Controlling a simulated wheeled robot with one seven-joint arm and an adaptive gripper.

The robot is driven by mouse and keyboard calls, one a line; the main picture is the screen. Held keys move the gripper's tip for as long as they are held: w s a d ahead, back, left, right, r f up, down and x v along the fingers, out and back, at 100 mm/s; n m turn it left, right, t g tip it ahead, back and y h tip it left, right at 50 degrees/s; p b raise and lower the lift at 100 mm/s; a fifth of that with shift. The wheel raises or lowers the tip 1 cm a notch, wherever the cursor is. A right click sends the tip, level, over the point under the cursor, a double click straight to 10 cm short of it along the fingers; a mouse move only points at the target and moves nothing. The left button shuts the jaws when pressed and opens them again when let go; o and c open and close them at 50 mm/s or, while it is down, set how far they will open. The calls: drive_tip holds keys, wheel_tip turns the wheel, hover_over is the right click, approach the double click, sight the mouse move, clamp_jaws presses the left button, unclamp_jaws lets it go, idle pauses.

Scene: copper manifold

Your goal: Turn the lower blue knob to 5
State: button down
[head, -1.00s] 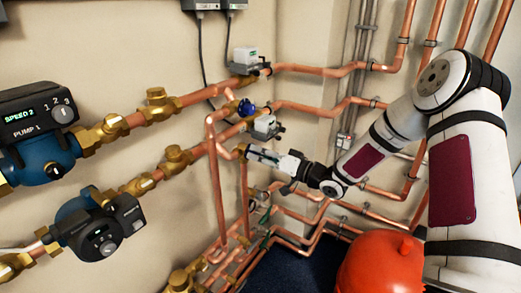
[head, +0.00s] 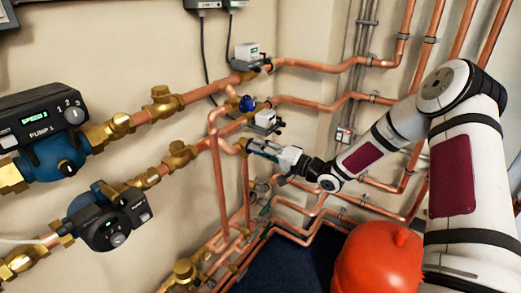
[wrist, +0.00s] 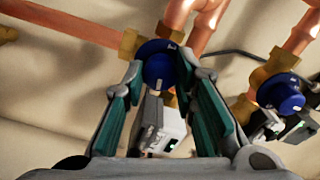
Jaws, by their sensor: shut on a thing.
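My gripper (wrist: 158,68) is shut on a blue knob (wrist: 158,72) in the wrist view, with one teal-lined finger on each side of it. This knob sits on a brass valve body, and a pale mark shows on its rim. I cannot read its number. In the head view my gripper (head: 250,146) is at the lower brass valve (head: 238,147), and its fingers hide the held knob. The other blue knob (head: 247,103) is above it in the head view. That second knob also shows at the right of the wrist view (wrist: 283,94), apart from my fingers.
Grey-white actuator boxes (head: 265,119) sit close by on the copper pipes; one (wrist: 163,126) shows between my fingers. Two pumps (head: 42,137) are on the left. A red tank (head: 378,262) stands below my arm. Copper pipes run along both walls.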

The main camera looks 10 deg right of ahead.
drive_tip(key=c, duration=1.3)
unclamp_jaws()
drive_tip(key=shift+d, duration=0.1)
drive_tip(key=v, duration=1.2)
